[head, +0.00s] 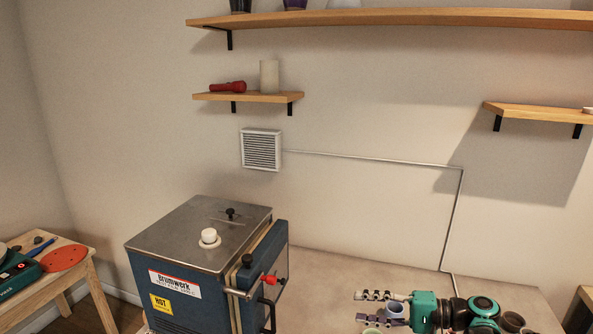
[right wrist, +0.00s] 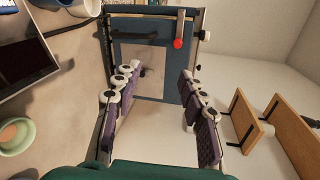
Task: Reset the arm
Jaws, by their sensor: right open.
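My right arm comes in from the lower right of the head view. Its teal right gripper (head: 366,314) points left, toward the kiln, with its two fingers apart. In the right wrist view the padded fingers (right wrist: 158,80) are spread wide with nothing between their tips. The blue kiln (head: 190,285) with a steel lid stands left of the gripper, apart from it. Its blue front (right wrist: 150,65) and red-tipped handle (right wrist: 178,43) show beyond the fingers in the wrist view. My left gripper is not in view.
A pale cup (head: 396,309) shows beside the gripper in the head view. A green bowl (right wrist: 16,136) and a dark panel (right wrist: 22,55) lie at the wrist view's left. Wall shelves (head: 248,97) are above. A wooden table (head: 78,262) stands left.

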